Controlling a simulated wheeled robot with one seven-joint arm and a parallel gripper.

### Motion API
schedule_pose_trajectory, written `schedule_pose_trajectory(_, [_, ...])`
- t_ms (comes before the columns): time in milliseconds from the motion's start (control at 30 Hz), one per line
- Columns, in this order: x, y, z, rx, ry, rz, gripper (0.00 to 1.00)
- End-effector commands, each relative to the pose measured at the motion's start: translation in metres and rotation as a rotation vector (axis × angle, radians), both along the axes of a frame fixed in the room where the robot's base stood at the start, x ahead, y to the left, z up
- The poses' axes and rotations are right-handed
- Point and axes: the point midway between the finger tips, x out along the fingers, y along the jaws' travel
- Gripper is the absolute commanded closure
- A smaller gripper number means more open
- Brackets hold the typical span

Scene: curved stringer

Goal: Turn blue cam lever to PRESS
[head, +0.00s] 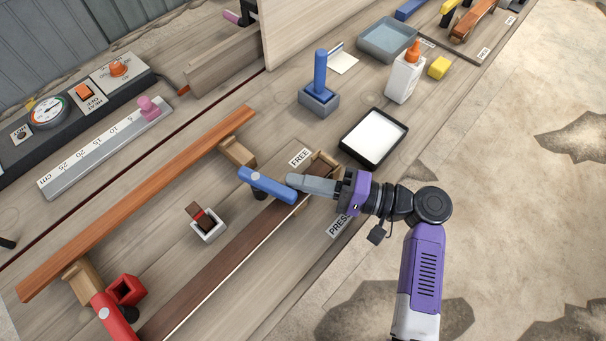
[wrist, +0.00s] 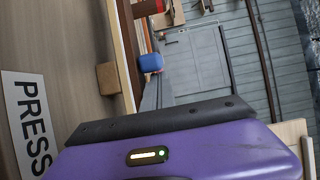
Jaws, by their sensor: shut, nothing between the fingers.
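The blue cam lever (head: 267,185) lies on its pivot at the middle of the bench, beside the dark wooden strip. My gripper (head: 290,183) is shut and empty, its fingertips close to the lever's right end. I cannot tell whether they touch it. The FREE label (head: 300,157) is above the lever's right end, and the PRESS label (head: 338,226) is below my gripper. In the wrist view the blue lever end (wrist: 150,63) shows just beyond the fingers, and the PRESS label (wrist: 30,120) is at the left. Part of the PRESS label is hidden by my gripper in the head view.
A red lever (head: 112,316) is at the lower left. A black tray (head: 374,155), a glue bottle (head: 404,75) and a blue peg in a block (head: 319,90) stand above my gripper. Bare bench lies below the dark strip.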

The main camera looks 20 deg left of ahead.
Motion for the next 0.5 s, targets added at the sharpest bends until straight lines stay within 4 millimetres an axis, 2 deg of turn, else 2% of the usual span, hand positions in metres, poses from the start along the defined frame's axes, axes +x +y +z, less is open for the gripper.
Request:
schedule_pose_trajectory(167, [-0.002,-0.001,0.000,0.000,0.001,0.000,1.00])
schedule_pose_trajectory(500, [-0.020,-0.004,0.001,0.000,0.002,-0.095,1.00])
